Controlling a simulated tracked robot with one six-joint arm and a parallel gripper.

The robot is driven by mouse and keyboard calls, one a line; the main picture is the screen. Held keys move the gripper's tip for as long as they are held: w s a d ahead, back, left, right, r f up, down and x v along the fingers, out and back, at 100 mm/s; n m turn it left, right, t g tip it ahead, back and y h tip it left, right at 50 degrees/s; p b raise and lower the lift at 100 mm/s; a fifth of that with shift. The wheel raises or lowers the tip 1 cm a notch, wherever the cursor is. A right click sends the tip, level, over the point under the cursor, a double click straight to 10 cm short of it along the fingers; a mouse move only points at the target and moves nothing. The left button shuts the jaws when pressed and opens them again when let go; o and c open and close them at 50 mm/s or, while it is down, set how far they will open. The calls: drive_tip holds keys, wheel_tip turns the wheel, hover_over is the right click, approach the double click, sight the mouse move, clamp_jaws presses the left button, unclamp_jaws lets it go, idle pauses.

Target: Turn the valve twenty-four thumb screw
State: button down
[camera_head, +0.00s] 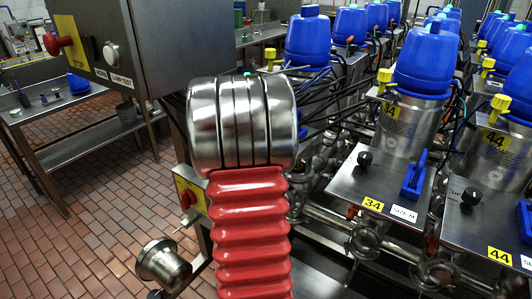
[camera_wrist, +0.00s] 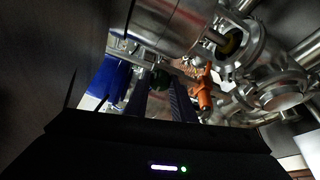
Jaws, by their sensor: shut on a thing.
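In the wrist view the two dark fingers of my gripper (camera_wrist: 160,92) point up into the pipework. The view is dark, and the fingers cover part of the knob. In the head view my red and silver arm fills the middle and hides my gripper and the knob.
An orange handle (camera_wrist: 204,90) sits close right of the fingers, with steel pipe fittings (camera_wrist: 275,85) beyond. A blue part (camera_wrist: 108,80) is at left. Panels labelled 34 (camera_head: 373,205) and 44 (camera_head: 499,256) stand right of my arm. A grey control box (camera_head: 115,40) stands left; tiled floor (camera_head: 75,220) is open there.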

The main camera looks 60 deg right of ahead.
drive_tip(key=shift+w+a+f, duration=0.1)
drive_tip(key=shift+f, duration=0.1)
drive_tip(key=c, duration=1.8)
unclamp_jaws()
drive_tip(key=o, duration=0.3)
drive_tip(key=shift+r, duration=0.1)
drive_tip(key=v, duration=0.7)
drive_tip(key=shift+a, duration=0.25)
